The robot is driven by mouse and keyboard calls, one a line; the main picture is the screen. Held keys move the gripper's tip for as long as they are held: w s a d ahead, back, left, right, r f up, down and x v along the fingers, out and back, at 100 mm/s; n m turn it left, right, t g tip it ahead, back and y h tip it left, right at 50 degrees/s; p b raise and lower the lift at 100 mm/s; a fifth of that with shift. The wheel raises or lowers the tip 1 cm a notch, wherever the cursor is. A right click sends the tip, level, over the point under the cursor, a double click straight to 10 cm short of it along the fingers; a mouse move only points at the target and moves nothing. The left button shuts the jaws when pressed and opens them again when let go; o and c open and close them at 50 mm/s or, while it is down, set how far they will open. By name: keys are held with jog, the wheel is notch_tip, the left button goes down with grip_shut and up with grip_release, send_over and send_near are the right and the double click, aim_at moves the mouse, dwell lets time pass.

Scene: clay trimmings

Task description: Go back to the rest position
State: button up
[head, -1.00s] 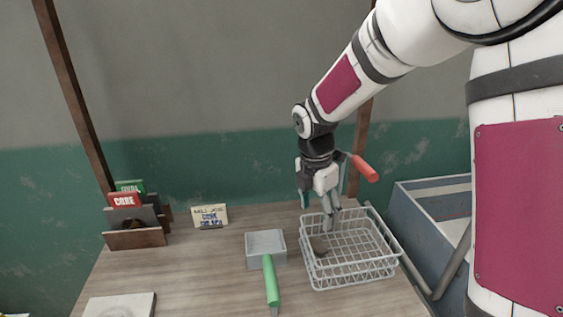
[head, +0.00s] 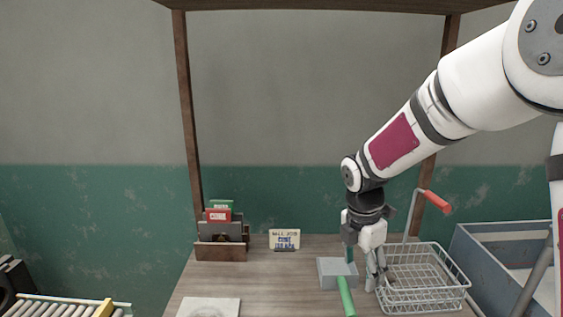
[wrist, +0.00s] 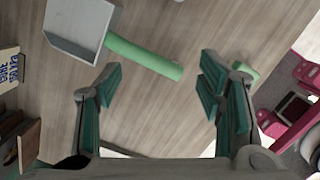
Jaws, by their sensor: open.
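My gripper (head: 375,282) hangs down over the table (head: 262,275), between a grey dustpan (head: 337,272) with a green handle (head: 347,298) and a wire basket (head: 428,292). In the wrist view its two green-padded fingers (wrist: 162,85) are spread wide with nothing between them. The dustpan (wrist: 78,28) and its green handle (wrist: 145,57) lie on the tabletop beyond the fingertips. The gripper overlaps the basket's left edge in the head view; I cannot tell whether they touch.
A red-handled tool (head: 435,201) stands up behind the basket. A grey-blue bin (head: 490,250) is at the right. A card holder (head: 222,250) and a small sign (head: 284,240) stand at the back left. A pale slab (head: 208,307) lies at the front. A roller conveyor (head: 60,307) is far left.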

jog(key=s+d+r+m+t+p, duration=0.2)
jog(key=s+r+m+p, duration=0.1)
jog(key=s+r+m, duration=0.95)
jog(key=s+r+m+p, duration=0.1)
jog(key=s+r+m, duration=0.2)
jog(key=s+m, duration=0.2)
jog(key=s+r+m+t+y+p, duration=0.1)
jog(key=s+m, duration=0.4)
jog(key=s, duration=0.7)
jog(key=shift+r+m+t, duration=0.3)
jog(key=shift+r+m, duration=0.05)
jog(key=shift+r, duration=0.55)
jog(key=shift+s, duration=0.1)
jog(key=shift+c, duration=0.5)
